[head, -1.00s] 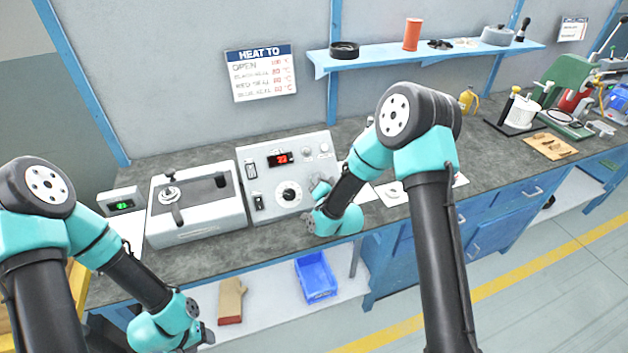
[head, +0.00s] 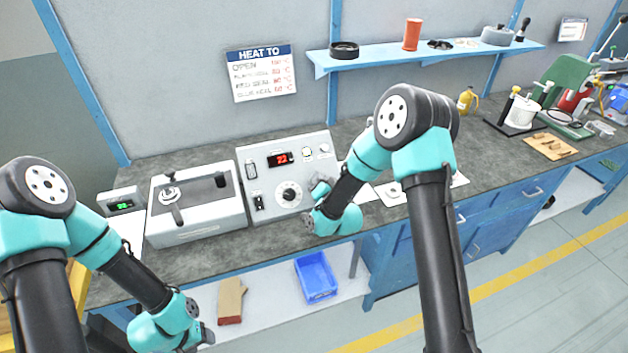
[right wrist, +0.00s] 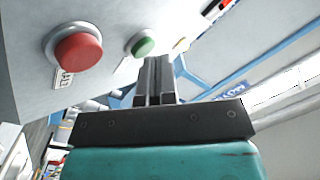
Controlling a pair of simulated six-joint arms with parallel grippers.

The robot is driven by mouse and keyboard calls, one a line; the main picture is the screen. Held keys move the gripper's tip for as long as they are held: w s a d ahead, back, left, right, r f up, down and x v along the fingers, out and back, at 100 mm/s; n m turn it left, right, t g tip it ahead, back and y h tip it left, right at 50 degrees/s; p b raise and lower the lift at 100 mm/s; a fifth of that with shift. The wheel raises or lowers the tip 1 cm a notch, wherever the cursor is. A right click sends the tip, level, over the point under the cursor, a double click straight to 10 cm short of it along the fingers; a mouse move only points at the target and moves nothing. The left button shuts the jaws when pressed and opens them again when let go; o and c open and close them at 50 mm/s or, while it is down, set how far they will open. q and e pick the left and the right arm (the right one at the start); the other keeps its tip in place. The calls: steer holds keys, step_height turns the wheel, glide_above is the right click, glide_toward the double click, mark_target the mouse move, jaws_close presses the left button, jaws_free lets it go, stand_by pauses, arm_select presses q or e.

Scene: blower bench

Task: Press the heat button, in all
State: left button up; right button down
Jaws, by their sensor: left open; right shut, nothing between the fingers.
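The grey control panel (head: 262,180) stands on the bench with a red lit display and a dial. In the right wrist view, a round green button (right wrist: 143,46) and a larger red button (right wrist: 78,50) stick out from the panel. I cannot read a label for the green one. My right gripper (right wrist: 158,62) is shut and empty, its fingertips close beside the green button; whether they touch it I cannot tell. In the head view my right wrist hides part of the panel's right side. My left gripper (head: 206,336) is open and low, in front of the bench.
A lidded grey box (head: 197,208) stands left of the panel, with a small green-lit display (head: 122,205) beside it. A "HEAT TO" sign (head: 262,73) hangs on the wall. A shelf (head: 430,55) is above. A blue bin (head: 316,277) sits under the bench.

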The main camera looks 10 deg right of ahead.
stand_by(0.4)
steer(key=shift+s+r, duration=0.5)
steer(key=shift+r, duration=0.05)
steer(key=shift+s+d+r, duration=0.2)
steer(key=shift+s+r, duration=1.55)
steer(key=shift+s, duration=0.05)
